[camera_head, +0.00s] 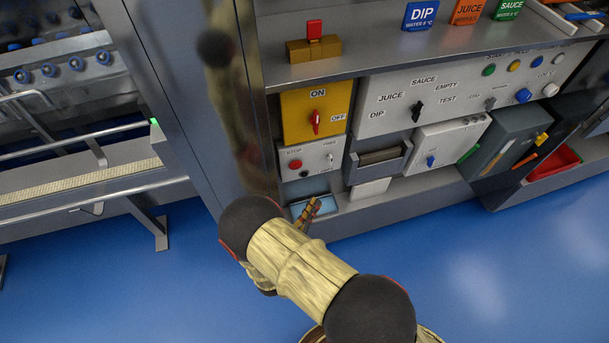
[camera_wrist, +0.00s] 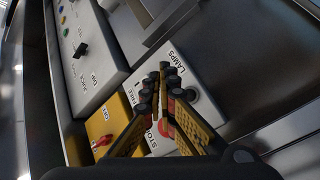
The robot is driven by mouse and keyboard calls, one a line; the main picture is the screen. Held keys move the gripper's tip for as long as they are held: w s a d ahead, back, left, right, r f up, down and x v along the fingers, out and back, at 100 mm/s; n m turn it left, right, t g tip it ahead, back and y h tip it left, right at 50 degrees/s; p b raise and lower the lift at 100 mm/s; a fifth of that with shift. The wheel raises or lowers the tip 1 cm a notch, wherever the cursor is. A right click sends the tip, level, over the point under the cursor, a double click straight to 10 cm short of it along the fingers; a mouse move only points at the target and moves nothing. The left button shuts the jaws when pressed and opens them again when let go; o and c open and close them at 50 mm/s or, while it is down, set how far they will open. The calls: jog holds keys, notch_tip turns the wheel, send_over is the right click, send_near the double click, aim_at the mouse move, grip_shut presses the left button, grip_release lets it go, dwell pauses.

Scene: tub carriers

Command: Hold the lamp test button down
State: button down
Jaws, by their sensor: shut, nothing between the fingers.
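A white control box (camera_head: 322,155) low on the console carries a red STOP button (camera_head: 295,164), a FREE control and a small dark button (camera_head: 304,174). In the wrist view the box (camera_wrist: 177,53) shows the LAMPS lettering, with the dark button (camera_wrist: 190,94) beside it and the red button (camera_wrist: 165,128) partly behind a finger. My gripper (camera_head: 316,201) is shut and empty; in the head view its tips appear just below the box. In the wrist view the gripper (camera_wrist: 168,72) overlaps the box face. Whether the tips touch it I cannot tell.
A yellow box (camera_head: 294,107) with a red ON/OFF switch sits directly above. The white selector panel (camera_head: 380,92) is to the right, with a slotted grey unit (camera_head: 381,157) below it. A steel cabinet side (camera_head: 180,60) stands close on the left. The blue floor (camera_head: 490,265) is clear.

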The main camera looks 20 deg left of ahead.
jog(key=w+a+b, duration=0.1)
jog(key=w+a, duration=0.3)
jog(key=w, duration=0.2)
jog(key=shift+w+b, duration=0.2)
jog(key=shift+b, duration=0.15)
dwell(1.2)
jog(key=shift+w+a+b, duration=0.15)
jog(key=shift+w+b, duration=0.2)
jog(key=shift+w+a+r+b, duration=0.1)
jog(key=shift+w+a+b, duration=0.2)
jog(key=shift+w, duration=0.1)
dwell(1.9)
dwell(0.4)
jog(key=shift+s+d, duration=0.5)
jog(key=shift+s, duration=0.3)
jog(key=shift+d, duration=0.1)
jog(key=shift+s+d, duration=0.4)
jog(key=shift+s, duration=0.3)
jog(key=shift+s+d, duration=0.45)
jog(key=shift+s, duration=0.25)
jog(key=shift+s+d, duration=0.4)
jog(key=shift+s, duration=0.3)
